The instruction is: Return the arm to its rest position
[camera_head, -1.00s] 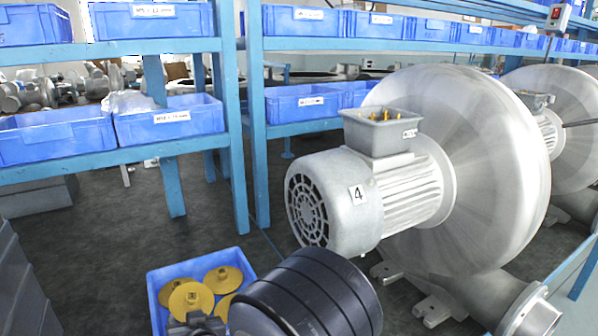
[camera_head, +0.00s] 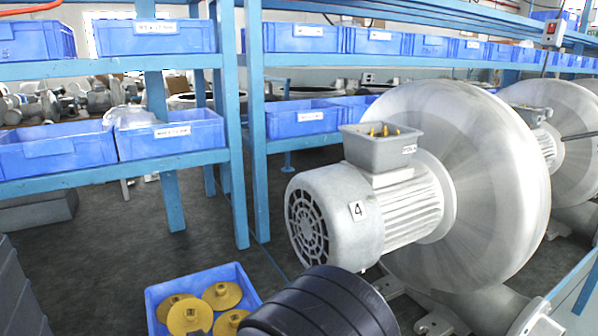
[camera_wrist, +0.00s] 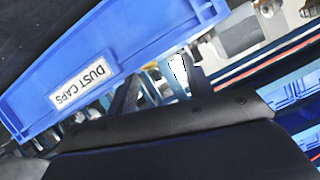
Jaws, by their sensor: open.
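In the wrist view my gripper (camera_wrist: 160,85) shows as dark fingers apart above its black body, with nothing visible between them. A blue bin (camera_wrist: 150,55) labelled DUST CAPS, upside down in the picture, lies beyond the fingers at the upper left. In the head view the black banded link of my arm (camera_head: 325,305) is at the bottom centre, and my gripper is out of that picture.
A blue bin (camera_head: 240,277) with several yellow flanged caps (camera_head: 222,295) is left of my arm. A grey blower (camera_head: 465,190) with its motor (camera_head: 335,215), marked 4, stands close behind. Blue shelving (camera_head: 120,174) with bins fills the left and back.

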